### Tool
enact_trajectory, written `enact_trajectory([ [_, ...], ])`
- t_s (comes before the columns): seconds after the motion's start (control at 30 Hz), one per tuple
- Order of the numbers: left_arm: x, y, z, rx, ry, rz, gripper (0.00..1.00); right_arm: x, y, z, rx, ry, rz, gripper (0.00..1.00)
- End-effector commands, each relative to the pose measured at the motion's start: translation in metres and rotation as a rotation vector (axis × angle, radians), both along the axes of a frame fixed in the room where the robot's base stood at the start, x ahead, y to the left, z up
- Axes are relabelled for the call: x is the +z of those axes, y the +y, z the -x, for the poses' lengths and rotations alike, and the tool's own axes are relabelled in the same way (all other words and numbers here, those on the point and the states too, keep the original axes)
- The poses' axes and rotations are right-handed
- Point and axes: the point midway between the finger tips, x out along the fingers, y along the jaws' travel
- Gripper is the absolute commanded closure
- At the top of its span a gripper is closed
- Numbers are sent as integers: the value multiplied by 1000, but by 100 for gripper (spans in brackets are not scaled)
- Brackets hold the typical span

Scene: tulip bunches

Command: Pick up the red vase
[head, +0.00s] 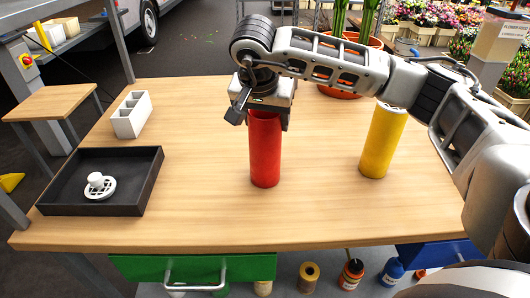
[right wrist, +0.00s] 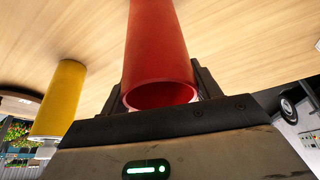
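The red vase (head: 265,155) is a tall cylinder, upright near the middle of the wooden table. My right gripper (head: 262,112) is at its top from above, one finger on each side. In the right wrist view the red vase (right wrist: 158,45) lies between the two dark fingers (right wrist: 160,90), its open rim close to the palm. The fingers appear to touch its sides. I see no clear gap under its base, but cannot be sure whether it bears on the table. My left gripper is not in view.
A yellow vase (head: 383,142) stands to the right, also in the right wrist view (right wrist: 60,100). A black tray (head: 150,185) with a white part (head: 99,186) and a white compartment box (head: 131,115) are on the left. Potted plants (head: 343,90) stand at the back. The table's front middle is clear.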

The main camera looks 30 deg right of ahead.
Motion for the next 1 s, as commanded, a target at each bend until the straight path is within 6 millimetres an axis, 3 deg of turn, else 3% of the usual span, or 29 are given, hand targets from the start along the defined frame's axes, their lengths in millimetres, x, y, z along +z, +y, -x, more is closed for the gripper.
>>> enact_trajectory([
  [0.03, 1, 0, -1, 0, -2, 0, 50, 0, 0, 0, 0, 1, 1, 53],
  [0.13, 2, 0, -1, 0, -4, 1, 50, 0, 0, 0, 0, 1, 1, 81],
  [0.17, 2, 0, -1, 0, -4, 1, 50, 1, 0, 0, -1, -2, 0, 86],
  [0.57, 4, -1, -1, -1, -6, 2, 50, 8, 0, -1, -1, -4, -1, 86],
  [0.83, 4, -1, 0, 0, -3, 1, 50, 32, 0, -1, -1, -3, 0, 86],
  [1.0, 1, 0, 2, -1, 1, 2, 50, 48, 7, 11, 3, -5, -1, 86],
])
